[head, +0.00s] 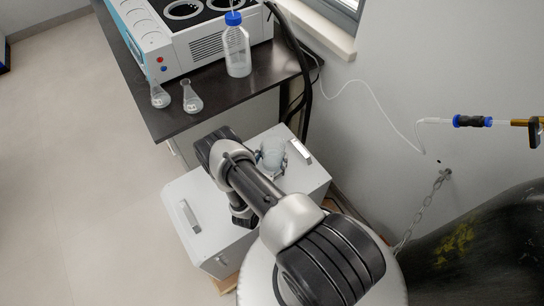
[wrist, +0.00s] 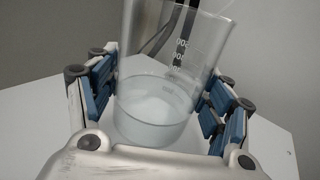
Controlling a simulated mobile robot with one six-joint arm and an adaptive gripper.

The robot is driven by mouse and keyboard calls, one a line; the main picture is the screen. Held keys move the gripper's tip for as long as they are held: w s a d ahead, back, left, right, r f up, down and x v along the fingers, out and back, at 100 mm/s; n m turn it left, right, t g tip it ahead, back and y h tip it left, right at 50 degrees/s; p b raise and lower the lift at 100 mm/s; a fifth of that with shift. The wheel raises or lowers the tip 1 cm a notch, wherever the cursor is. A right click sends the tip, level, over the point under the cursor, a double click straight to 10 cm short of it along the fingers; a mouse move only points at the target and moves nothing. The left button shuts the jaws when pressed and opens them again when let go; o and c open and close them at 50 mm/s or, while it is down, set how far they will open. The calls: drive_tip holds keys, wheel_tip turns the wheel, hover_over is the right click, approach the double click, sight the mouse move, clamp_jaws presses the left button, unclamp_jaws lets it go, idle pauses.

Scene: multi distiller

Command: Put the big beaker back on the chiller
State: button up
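In the head view the beaker (head: 272,156) shows above the top of a white box with handles (head: 190,218), likely the chiller. My arm hides part of the box, and I cannot tell whether the beaker's base touches it.
A dark bench (head: 200,112) behind the box holds a white-and-blue machine (head: 200,45), a blue-capped bottle (head: 237,52) and two small flasks (head: 192,98). Black hoses (head: 302,90) hang at the bench's right end. Open floor (head: 60,170) lies to the left.

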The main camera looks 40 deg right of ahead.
drive_tip(key=o, duration=0.4)
drive_tip(key=shift+c, duration=0.2)
